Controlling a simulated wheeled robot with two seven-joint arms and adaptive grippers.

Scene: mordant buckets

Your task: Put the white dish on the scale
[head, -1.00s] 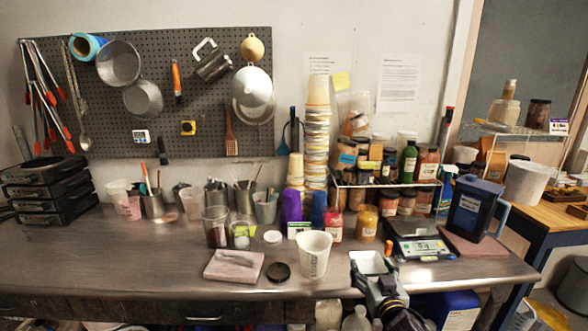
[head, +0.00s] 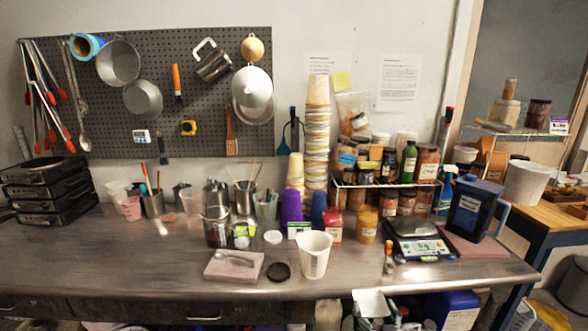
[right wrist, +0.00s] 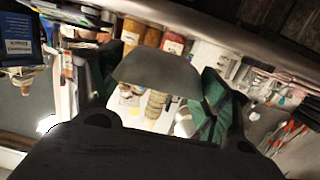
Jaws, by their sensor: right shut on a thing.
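The white dish (head: 370,303) is a small, squarish, pale tray at the bottom of the head view, in front of the table's front edge. My right gripper (head: 388,312) is shut on it. In the right wrist view the dish (right wrist: 152,70) shows as a shaded grey shape between the fingers. The scale (head: 419,246) stands on the right part of the table, with a dark top and a lit display. Its top looks empty. The dish is apart from the scale, nearer to me. My left gripper is not in view.
A white cup (head: 314,255), a black lid (head: 279,271) and a pinkish block (head: 233,266) stand near the front edge. A small orange-capped bottle (head: 388,258) is left of the scale. A dark blue jug (head: 468,208) stands right of it. Jars crowd behind.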

